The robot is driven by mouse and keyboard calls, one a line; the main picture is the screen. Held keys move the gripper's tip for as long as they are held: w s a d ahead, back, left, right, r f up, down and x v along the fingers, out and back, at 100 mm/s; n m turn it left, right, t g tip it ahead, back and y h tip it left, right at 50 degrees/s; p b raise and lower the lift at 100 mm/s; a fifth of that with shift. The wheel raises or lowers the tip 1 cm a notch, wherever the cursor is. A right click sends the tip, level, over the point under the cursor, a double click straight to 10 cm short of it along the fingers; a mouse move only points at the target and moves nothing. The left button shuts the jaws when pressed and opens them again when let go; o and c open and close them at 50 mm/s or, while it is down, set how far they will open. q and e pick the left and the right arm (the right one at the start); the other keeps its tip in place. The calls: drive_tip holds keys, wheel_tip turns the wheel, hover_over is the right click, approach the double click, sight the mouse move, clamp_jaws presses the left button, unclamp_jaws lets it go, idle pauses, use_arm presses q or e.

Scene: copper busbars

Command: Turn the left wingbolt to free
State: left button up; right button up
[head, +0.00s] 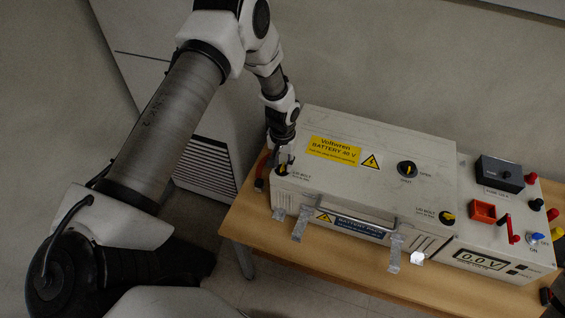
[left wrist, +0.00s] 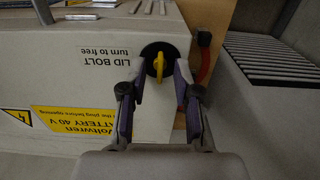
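The left wingbolt (head: 283,169) is a yellow wing on a black round base at the left corner of the battery box lid (head: 390,160). In the left wrist view the yellow wing (left wrist: 158,66) points roughly along the picture's vertical, beside the print "LID BOLT turn to free". My left gripper (head: 284,161) is over the wingbolt and partly hides it in the head view. In the left wrist view its two fingers (left wrist: 160,82) are apart, one on each side of the wing, with gaps visible. Whether the tips touch the black base is unclear. My right gripper is in neither view.
A front handle (head: 345,216) and hanging latches (head: 299,224) stick out. A panel with a 0.0 V display (head: 481,260) stands at right on the wooden table (head: 245,215).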

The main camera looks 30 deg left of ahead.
sight(282, 166)
use_arm(q)
wheel_tip(282, 166, up, 12)
drive_tip(key=shift+f, duration=0.15)
idle(0.4)
